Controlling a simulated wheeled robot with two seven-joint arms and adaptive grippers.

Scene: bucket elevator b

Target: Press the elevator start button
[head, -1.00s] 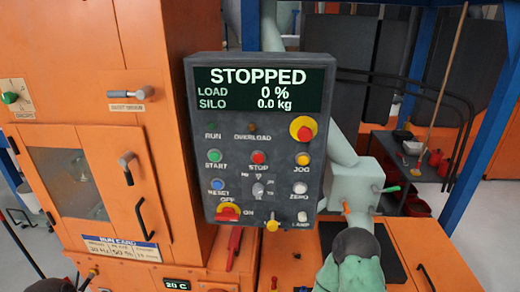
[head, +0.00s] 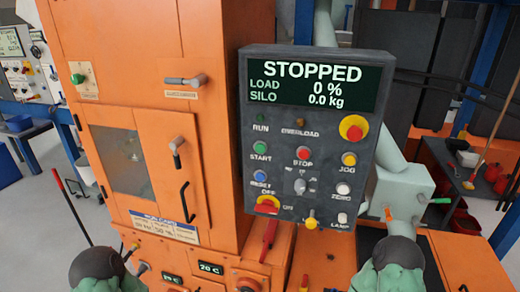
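The dark grey control panel (head: 308,140) stands upright in the middle right of the head view. Its green START button (head: 260,147) is at the left, with a red STOP button (head: 303,153) to its right. The screen (head: 311,83) reads STOPPED, LOAD 0 %, SILO 0.0 kg. Nothing covers the START button. Green and dark parts that look like my arms show at the bottom left and bottom right, below the panel. Neither gripper's fingers can be seen.
A red and yellow mushroom button (head: 353,127), a yellow JOG button (head: 348,159) and a blue RESET button (head: 260,176) are close by on the panel. An orange cabinet (head: 130,120) with protruding handles stands left of the panel. A grey-green box (head: 402,195) is at the right.

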